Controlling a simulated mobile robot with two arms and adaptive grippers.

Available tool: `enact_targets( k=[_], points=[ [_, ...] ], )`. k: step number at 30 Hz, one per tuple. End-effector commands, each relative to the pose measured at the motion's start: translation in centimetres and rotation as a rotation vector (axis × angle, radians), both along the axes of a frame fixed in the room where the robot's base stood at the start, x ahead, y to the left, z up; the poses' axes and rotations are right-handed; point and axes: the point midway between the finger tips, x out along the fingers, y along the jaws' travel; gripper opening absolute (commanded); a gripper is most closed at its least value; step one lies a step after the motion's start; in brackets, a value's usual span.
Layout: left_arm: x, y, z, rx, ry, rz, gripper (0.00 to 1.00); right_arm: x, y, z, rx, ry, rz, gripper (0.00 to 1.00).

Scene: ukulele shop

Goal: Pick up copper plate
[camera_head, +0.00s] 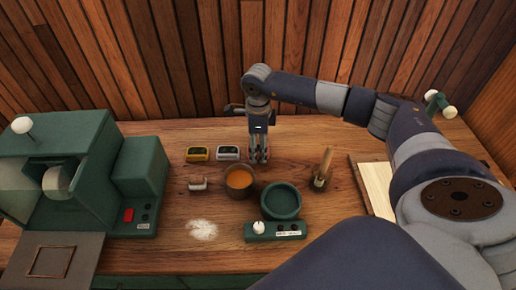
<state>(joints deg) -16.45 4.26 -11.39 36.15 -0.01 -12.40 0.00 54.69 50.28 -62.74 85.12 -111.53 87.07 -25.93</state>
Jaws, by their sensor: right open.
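No separate copper plate can be made out for certain. The closest match in colour is an orange-brown round surface (239,179) inside a dark pot (240,194) at mid-table; I cannot tell whether it is a plate or the pot's contents. My right gripper (258,159) points down just behind the pot and slightly to its right, open, with reddish fingertips near the table. Nothing shows between its fingers. My left gripper is out of view.
A green machine (133,165) fills the left, with a brown panel (52,262) in front. A green bowl (281,200) on a control base (274,231), a brush-like tool in a holder (322,172) and two small meters (228,153) stand around the pot. White powder (202,229) lies in front.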

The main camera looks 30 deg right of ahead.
Motion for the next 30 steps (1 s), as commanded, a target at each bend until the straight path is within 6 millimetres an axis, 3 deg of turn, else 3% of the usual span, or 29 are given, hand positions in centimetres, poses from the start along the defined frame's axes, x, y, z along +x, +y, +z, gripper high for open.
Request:
enact_targets(
  k=[6, 13, 23, 30],
  points=[
    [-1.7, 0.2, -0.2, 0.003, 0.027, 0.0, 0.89, 0.1, 0.0, -0.1, 0.0, -0.001, 0.0, 0.7],
    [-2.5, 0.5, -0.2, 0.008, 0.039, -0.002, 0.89, 0.0, 0.0, -0.1, 0.0, -0.001, 0.0, 0.19],
    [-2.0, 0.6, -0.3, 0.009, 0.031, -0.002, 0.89, 0.1, 0.0, 0.1, 0.001, -0.003, 0.0, 0.19],
    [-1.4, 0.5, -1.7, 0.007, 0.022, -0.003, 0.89, 0.3, 0.0, 3.7, 0.002, -0.009, 0.0, 0.19]
  ],
)
